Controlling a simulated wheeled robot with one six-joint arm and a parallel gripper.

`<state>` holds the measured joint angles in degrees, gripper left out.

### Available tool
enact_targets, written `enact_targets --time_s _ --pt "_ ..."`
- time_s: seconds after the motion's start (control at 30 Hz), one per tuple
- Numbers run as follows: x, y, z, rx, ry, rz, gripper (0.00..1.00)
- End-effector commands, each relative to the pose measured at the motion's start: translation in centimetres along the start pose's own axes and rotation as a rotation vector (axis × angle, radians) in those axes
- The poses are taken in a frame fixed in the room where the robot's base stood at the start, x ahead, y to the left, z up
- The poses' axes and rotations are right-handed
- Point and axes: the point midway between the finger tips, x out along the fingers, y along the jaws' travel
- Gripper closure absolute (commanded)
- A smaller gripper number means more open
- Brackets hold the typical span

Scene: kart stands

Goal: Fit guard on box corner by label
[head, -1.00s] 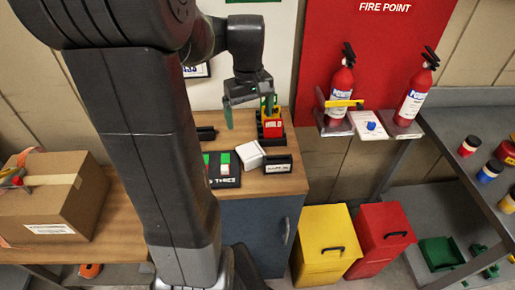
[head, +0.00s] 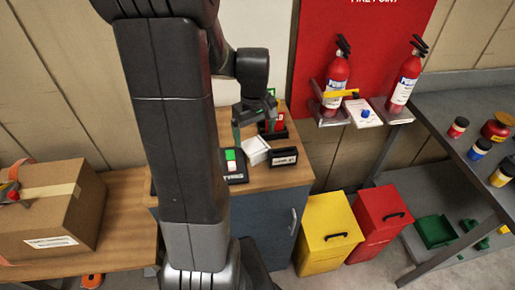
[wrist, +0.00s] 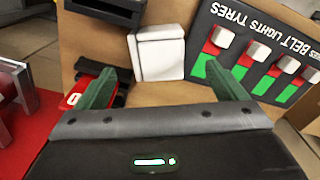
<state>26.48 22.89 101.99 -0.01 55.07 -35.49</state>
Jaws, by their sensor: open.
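The cardboard box (head: 62,215) sits on the wooden bench at the left of the head view, with a white label (head: 52,241) low on its front face. My gripper (head: 254,117) is over the wooden cabinet top, well to the right of the box. In the wrist view its green fingers (wrist: 163,88) are spread wide, with nothing visibly held between them. I cannot pick out the corner guard for certain. An orange piece (head: 92,281) lies low under the bench, too small to identify.
A white block (wrist: 158,52), a black tray (wrist: 108,8) and a switch panel (wrist: 262,60) lie on the cabinet top. A red item in a black holder (head: 272,127) is close to my gripper. Fire extinguishers (head: 336,84) hang to the right. Yellow (head: 328,238) and red (head: 380,228) bins stand below.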

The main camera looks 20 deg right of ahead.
Motion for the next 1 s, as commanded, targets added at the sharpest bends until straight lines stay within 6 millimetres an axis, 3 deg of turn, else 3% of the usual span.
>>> enact_targets --time_s 0.4,0.7,0.93,1.0 --pt "4.5 0.3 -0.4 0.001 0.000 -0.001 0.09" --pt "5.0 0.3 -0.4 0.001 0.003 0.001 0.09" --pt "5.0 0.3 -0.4 0.001 0.003 0.001 0.52" --pt "5.0 0.3 -0.4 0.001 0.003 0.001 0.60"
